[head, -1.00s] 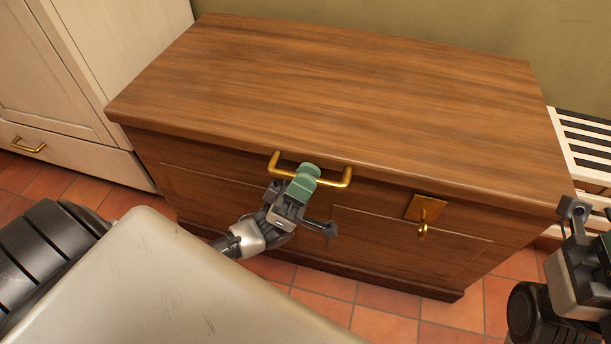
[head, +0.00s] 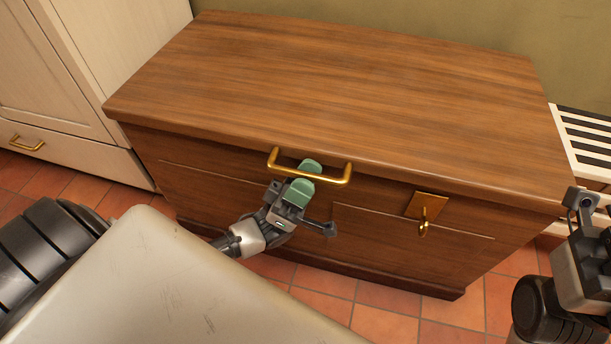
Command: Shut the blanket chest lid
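The blanket chest (head: 245,205) is dark wood, and its lid (head: 340,85) lies flat on top. I see no clear gap under the lid's front edge. A brass bar handle (head: 336,179) sits at the middle of that edge. My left gripper (head: 305,178) has green fingertips, one above and behind the bar and one below it. The fingers stand apart with the bar crossing between them, and they look open.
A pale wardrobe (head: 60,85) stands close on the left. A white slatted piece (head: 585,145) stands on the right. Terracotta tiles (head: 385,325) show in front.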

